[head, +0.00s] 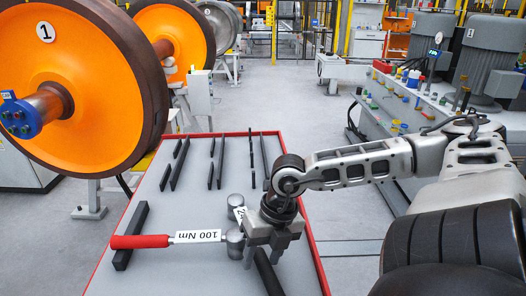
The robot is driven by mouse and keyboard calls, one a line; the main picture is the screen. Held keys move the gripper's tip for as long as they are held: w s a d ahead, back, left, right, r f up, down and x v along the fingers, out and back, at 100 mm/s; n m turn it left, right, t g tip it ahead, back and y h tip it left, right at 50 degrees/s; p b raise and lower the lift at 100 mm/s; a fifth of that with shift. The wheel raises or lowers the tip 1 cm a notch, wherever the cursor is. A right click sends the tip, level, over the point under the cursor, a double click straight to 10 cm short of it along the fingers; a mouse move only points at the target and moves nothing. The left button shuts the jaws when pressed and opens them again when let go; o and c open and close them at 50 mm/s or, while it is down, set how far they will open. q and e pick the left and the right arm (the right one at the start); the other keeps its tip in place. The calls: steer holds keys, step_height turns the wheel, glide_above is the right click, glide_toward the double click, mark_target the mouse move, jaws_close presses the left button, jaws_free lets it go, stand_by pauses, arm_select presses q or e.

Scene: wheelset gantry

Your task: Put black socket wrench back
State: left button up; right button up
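The black socket wrench lies on the red-rimmed grey table, with a silver head (236,201), a white label reading 24 and a black handle (268,274) running toward the front. My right gripper (262,258) points down over the middle of this wrench and hides part of it. The handle comes out below the fingers; whether they grip it or only stand around it I cannot tell. A second wrench with a red handle (140,242), marked 100 Nm, lies crosswise, its silver head (235,243) beside the gripper. My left gripper is not in view.
The table (200,273) carries a thick black bar (130,236) under the red handle and several thin black bars at the back. A large orange wheel (75,60) stands at left. A grey bench with coloured parts (400,100) stands at right.

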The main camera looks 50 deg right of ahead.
steer(key=p+v, duration=0.2)
steer(key=v, duration=1)
steer(key=shift+p, duration=0.3)
